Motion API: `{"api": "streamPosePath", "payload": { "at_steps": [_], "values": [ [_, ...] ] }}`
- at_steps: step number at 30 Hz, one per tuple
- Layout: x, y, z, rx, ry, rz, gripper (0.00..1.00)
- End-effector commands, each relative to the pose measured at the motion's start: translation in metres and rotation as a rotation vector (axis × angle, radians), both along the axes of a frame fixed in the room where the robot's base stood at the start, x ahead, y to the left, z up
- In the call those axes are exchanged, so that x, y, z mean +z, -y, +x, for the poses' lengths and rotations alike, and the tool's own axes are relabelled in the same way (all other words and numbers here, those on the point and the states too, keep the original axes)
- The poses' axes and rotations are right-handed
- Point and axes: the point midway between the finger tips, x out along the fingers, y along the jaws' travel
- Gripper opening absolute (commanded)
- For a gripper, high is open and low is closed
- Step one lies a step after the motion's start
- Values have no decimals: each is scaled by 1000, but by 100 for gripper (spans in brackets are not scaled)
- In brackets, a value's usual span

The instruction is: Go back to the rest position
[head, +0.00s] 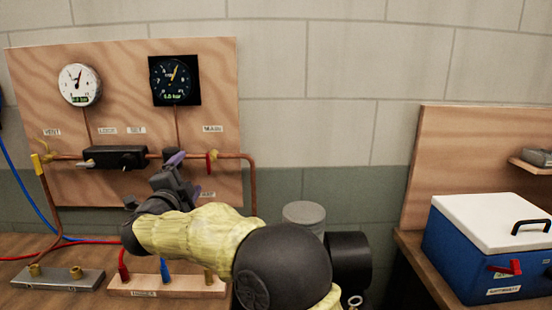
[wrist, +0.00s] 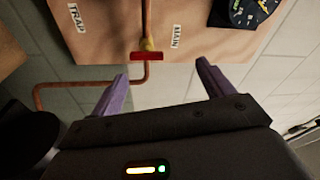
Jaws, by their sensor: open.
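My gripper (head: 172,170) is in front of the wooden gauge panel (head: 215,80), near the copper pipe. In the wrist view my gripper (wrist: 162,82) shows two purple fingers spread apart with nothing between them. A red valve handle (wrist: 146,57) by the MAIN label lies just beyond the fingers, apart from them as far as I can tell. The same red handle (head: 211,162) shows in the head view right of my gripper. My arm, in a yellow sleeve, reaches from the lower right and hides part of the panel's lower edge.
The panel carries a white gauge (head: 79,85), a black gauge (head: 175,80) and a black regulator block (head: 113,157). A hose manifold (head: 165,286) stands on the bench below. A blue box with a white lid (head: 490,245) is at right. The wall between is clear.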

Motion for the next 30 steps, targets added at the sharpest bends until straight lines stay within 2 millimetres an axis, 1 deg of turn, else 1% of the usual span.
{"api": "streamPosePath", "payload": {
  "at_steps": [1,4,6,8,10,13,15,17,18,20,21,23,24,26,27,30],
  "values": [
    [-2,16,8,40,-6,-79,80],
    [-16,39,17,140,-43,-250,80],
    [-32,59,18,204,-88,-369,80],
    [-50,79,17,257,-140,-468,80],
    [-74,105,11,316,-213,-582,80],
    [-112,150,-6,395,-343,-728,80],
    [-138,180,-23,448,-439,-813,80],
    [-160,205,-40,490,-522,-874,80],
    [-173,221,-53,519,-578,-910,80],
    [-192,245,-74,558,-662,-956,80],
    [-204,260,-89,585,-719,-983,80],
    [-221,283,-112,625,-801,-1018,80],
    [-231,297,-128,651,-857,-1036,80],
    [-243,314,-151,687,-930,-1057,80],
    [-251,324,-166,710,-975,-1068,80],
    [-265,346,-199,759,-1072,-1087,80]
  ]
}}
